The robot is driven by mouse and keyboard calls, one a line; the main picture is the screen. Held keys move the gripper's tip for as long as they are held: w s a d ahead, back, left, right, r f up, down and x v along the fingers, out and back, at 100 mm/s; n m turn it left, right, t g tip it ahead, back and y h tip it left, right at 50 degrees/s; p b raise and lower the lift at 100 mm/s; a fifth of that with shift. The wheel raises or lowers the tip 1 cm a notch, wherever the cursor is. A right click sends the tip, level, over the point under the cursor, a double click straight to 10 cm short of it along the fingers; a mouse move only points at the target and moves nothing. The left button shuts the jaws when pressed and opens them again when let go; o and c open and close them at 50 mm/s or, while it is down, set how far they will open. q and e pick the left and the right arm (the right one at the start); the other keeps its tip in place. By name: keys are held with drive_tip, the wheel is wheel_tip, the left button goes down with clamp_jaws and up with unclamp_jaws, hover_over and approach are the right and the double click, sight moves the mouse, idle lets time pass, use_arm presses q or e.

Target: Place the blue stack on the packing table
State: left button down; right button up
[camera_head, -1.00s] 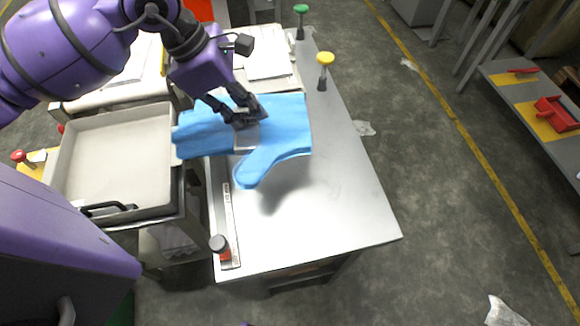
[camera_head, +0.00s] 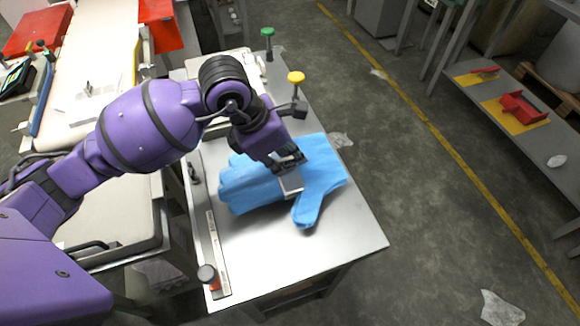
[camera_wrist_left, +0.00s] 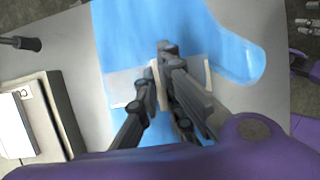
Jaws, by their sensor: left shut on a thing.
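The blue stack (camera_head: 250,187) is a pile of glove-shaped blue film with a pale band (camera_head: 291,184) around its middle. It is at the packing table (camera_head: 345,240), a grey metal top, over its middle; whether it fully rests on the surface I cannot tell. My left gripper (camera_head: 290,165) is above the stack and shut on its band. In the left wrist view the fingers (camera_wrist_left: 172,90) close at the band, with the blue stack (camera_wrist_left: 150,40) spread beneath.
A yellow knob (camera_head: 296,78) and a green knob (camera_head: 267,32) stand at the table's far edge. A shelf with a red tray (camera_head: 523,107) is at right. The table's near right part is clear.

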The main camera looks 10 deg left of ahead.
sight(290, 170)
use_arm(q)
drive_tip(key=shift+d+f, duration=0.25)
drive_tip(key=shift+w+d+f, duration=0.1)
drive_tip(key=shift+d+f, duration=0.05)
drive_tip(key=shift+f, duration=1.6)
drive_tip(key=shift+f, duration=0.1)
drive_tip(key=c, duration=1.9)
unclamp_jaws()
drive_tip(key=v, duration=1.2)
